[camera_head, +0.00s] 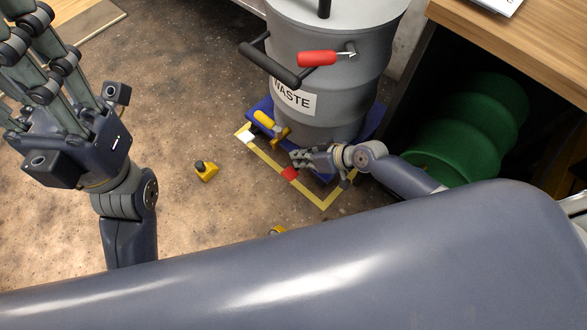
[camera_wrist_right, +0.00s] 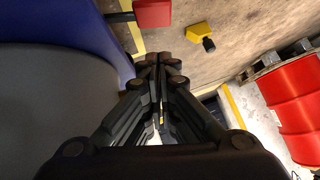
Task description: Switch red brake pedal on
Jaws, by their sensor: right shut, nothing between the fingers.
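The red brake pedal (camera_head: 290,173) sticks out from the front edge of the blue wheeled base (camera_head: 262,108) under the grey waste drum (camera_head: 310,75). In the right wrist view the red pedal (camera_wrist_right: 152,13) is at the top, on a dark stem from the blue base (camera_wrist_right: 80,30). My right gripper (camera_head: 298,158) is shut and empty. It is close beside the pedal; I cannot tell whether they touch. In the wrist view its fingertips (camera_wrist_right: 162,62) show below the pedal with a gap in the picture. My left gripper (camera_head: 30,25) is raised at the upper left, its fingertips not clearly visible.
A white pedal (camera_head: 247,138) is at the base's left corner. Yellow floor tape (camera_head: 268,164) frames the base. A yellow piece (camera_head: 206,171) stands on the floor. A green drum (camera_head: 470,120) lies under the wooden table (camera_head: 520,45). A red drum (camera_wrist_right: 300,100) is at the right. Left floor is mostly clear.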

